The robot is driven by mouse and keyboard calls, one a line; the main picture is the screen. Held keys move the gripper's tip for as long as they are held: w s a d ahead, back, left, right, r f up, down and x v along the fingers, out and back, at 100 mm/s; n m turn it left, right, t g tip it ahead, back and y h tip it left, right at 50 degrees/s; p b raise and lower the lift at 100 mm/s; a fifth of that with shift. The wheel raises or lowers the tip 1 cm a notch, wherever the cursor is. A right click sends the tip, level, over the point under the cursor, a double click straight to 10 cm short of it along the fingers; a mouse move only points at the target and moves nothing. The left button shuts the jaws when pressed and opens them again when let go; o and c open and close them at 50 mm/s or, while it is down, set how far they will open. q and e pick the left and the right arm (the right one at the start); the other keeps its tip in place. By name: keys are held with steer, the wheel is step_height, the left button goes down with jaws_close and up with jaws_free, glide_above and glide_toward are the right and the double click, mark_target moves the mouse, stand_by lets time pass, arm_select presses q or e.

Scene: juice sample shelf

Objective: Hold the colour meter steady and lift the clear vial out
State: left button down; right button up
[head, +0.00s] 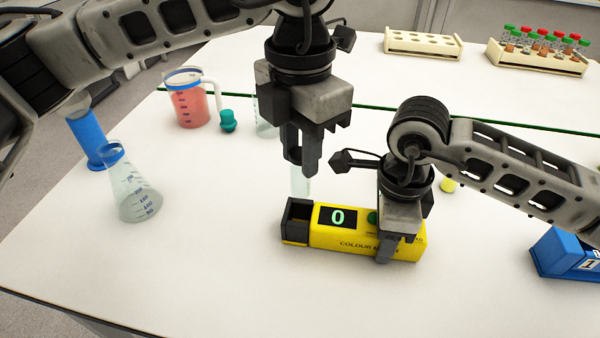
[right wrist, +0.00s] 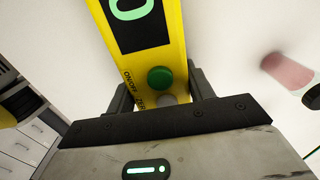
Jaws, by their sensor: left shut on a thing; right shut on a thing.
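The yellow colour meter (head: 325,238) lies on the white table, its display reading 0 and its black open end (head: 296,218) at the left. My right gripper (head: 388,246) is shut across the meter's right part. The right wrist view shows the yellow body (right wrist: 172,40) between both fingers, with a green button (right wrist: 160,78). My left gripper (head: 302,168) points down above the black end, shut on the clear vial (head: 300,184). The vial looks upright, its top hidden by the fingers. Its lower end shows just above the black end's rim in the picture; the exact gap is unclear.
A conical flask (head: 135,195), a blue cylinder (head: 86,140) and a jug of red liquid (head: 188,103) stand left. A small teal stopper (head: 228,120) is near the jug. A blue block (head: 562,252) is at right. Vial racks (head: 422,48) stand at the back. The front table is clear.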

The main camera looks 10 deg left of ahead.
steer(key=o, duration=1.3)
step_height(320, 180, up, 12)
steer(key=shift+f, duration=0.1)
steer(key=shift+s, duration=0.1)
